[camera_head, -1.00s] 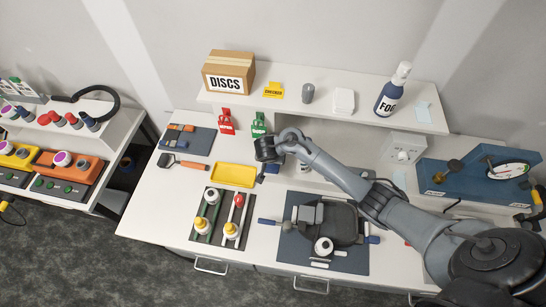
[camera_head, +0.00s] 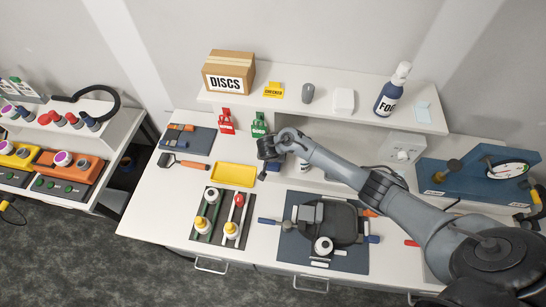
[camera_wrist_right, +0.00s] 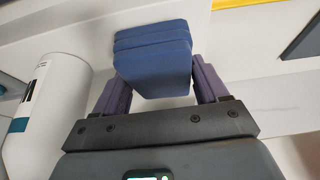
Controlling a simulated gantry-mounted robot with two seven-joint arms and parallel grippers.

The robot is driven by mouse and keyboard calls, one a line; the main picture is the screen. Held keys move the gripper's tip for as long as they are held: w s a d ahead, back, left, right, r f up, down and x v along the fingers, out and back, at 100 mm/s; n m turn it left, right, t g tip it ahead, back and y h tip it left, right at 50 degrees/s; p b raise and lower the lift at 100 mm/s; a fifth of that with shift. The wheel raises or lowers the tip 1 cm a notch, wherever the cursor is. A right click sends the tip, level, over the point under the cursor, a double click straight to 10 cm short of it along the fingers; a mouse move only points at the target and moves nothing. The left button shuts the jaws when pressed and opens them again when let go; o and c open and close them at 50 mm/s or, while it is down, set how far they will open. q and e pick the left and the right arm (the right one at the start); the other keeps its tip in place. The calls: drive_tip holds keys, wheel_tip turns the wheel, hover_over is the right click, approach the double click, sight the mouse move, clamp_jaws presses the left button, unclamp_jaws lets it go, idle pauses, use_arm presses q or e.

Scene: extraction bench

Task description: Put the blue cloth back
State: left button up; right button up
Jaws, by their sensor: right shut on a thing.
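The blue cloth (camera_wrist_right: 154,58) is a folded, layered block in the right wrist view. My right gripper (camera_wrist_right: 158,78) is shut on it, one purple-grey finger on each side. In the head view the right gripper (camera_head: 266,168) points down over the white bench, just right of the yellow tray. A small part of the blue cloth (camera_head: 273,167) shows there beneath the wrist. I cannot tell whether the cloth touches the bench. My left gripper is not in view.
The yellow tray (camera_head: 232,175) lies left of the gripper. A white bottle (camera_wrist_right: 45,115) stands close beside it in the wrist view. A shelf (camera_head: 425,117) with a DISCS box (camera_head: 229,73) and a FOG bottle (camera_head: 391,91) is behind. A dark mat (camera_head: 290,250) with tools lies in front.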

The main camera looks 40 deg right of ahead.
drive_tip(key=shift+f, duration=0.2)
drive_tip(key=o, duration=0.9)
drive_tip(key=shift+o, duration=0.2)
drive_tip(key=shift+f+b, duration=0.1)
drive_tip(key=shift+b, duration=0.55)
drive_tip(key=p+v, duration=0.3)
drive_tip(key=v, duration=0.8)
drive_tip(key=shift+s+d+f, duration=0.1)
drive_tip(key=shift+s, duration=0.05)
drive_tip(key=s+a+f+n+y, duration=0.1)
drive_tip(key=s+a+n, duration=0.2)
drive_tip(key=s, duration=0.3)
drive_tip(key=s+a+n+y, duration=0.1)
drive_tip(key=s+a+n, duration=0.2)
drive_tip(key=s+a, duration=0.15)
drive_tip(key=s+a+r+n+y, duration=0.1)
drive_tip(key=s+r+n, duration=0.2)
drive_tip(key=s, duration=0.4)
drive_tip(key=s+a+r+n, duration=0.2)
drive_tip(key=s+r+n, duration=0.1)
drive_tip(key=s, duration=0.5)
drive_tip(key=shift+s+t+y, duration=0.2)
drive_tip(key=shift+t+y, duration=0.1)
drive_tip(key=shift+y, duration=0.1)
